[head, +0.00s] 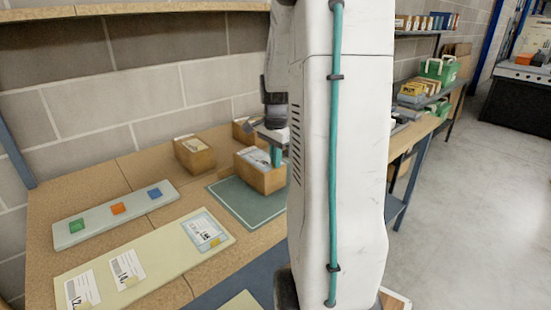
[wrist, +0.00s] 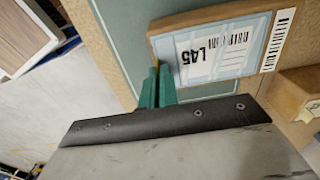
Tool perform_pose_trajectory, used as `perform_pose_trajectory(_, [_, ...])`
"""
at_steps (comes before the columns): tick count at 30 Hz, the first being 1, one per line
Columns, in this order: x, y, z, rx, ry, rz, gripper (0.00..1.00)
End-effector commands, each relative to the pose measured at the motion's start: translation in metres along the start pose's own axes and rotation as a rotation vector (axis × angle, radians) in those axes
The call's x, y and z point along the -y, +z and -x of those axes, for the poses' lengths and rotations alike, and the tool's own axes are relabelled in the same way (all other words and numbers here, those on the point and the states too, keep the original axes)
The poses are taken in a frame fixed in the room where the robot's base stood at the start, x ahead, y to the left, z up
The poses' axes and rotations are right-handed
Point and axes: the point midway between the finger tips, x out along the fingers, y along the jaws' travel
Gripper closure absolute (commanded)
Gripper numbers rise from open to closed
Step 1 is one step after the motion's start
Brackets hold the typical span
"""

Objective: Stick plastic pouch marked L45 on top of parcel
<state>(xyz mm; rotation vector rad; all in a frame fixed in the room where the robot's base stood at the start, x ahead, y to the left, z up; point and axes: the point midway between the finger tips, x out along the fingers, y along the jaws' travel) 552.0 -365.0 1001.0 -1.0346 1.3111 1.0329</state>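The plastic pouch marked L45 (wrist: 212,55) is clear with a bluish edge and a white label. It lies flat over the top of a brown parcel (wrist: 256,81); whether it touches all over I cannot tell. In the head view this parcel (head: 262,179) stands on a green mat (head: 238,203), with the pouch (head: 254,160) on top. My gripper (wrist: 157,82) has its teal fingers almost together at the pouch's left end. A small yellow tab seems pinched between them. My gripper (head: 277,157) also shows in the head view, partly hidden by my arm.
Two more parcels, one nearer (head: 194,156) and one farther (head: 242,129), stand behind on the bench. A cream board (head: 150,262) holds several other pouches. A grey strip (head: 100,223) carries green, orange and blue blocks. A brick wall (head: 60,100) closes off the back.

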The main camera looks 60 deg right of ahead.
Motion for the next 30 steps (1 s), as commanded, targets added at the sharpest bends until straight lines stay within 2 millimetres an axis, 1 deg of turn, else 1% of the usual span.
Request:
perform_pose_trajectory(13, [-0.0005, 0.0003, -0.002, 0.001, 0.002, 0.0, 1.0])
perform_pose_trajectory(14, [-0.0005, 0.0003, -0.0021, 0.001, 0.002, 0.0, 0.95])
perform_pose_trajectory(15, [-0.0004, 0.0003, -0.0021, 0.001, 0.002, 0.0, 0.84])
perform_pose_trajectory(16, [-0.0004, 0.0003, -0.0021, 0.001, 0.002, 0.0, 0.75])
perform_pose_trajectory(17, [-0.0004, 0.0003, -0.002, 0.001, 0.002, 0.0, 0.72])
perform_pose_trajectory(25, [-0.0001, 0.0003, -0.0018, 0.001, 0.001, 0.0, 0.72])
perform_pose_trajectory(26, [-0.0001, 0.0003, -0.0018, 0.001, 0.001, 0.0, 0.71])
perform_pose_trajectory(27, [-0.0001, 0.0002, -0.0018, 0.001, 0.001, 0.0, 0.63])
perform_pose_trajectory(28, [-0.0001, 0.0003, -0.0018, 0.001, 0.001, 0.0, 0.59])
perform_pose_trajectory(30, [0.0, 0.0002, -0.0017, 0.001, 0.001, 0.0, 0.59])
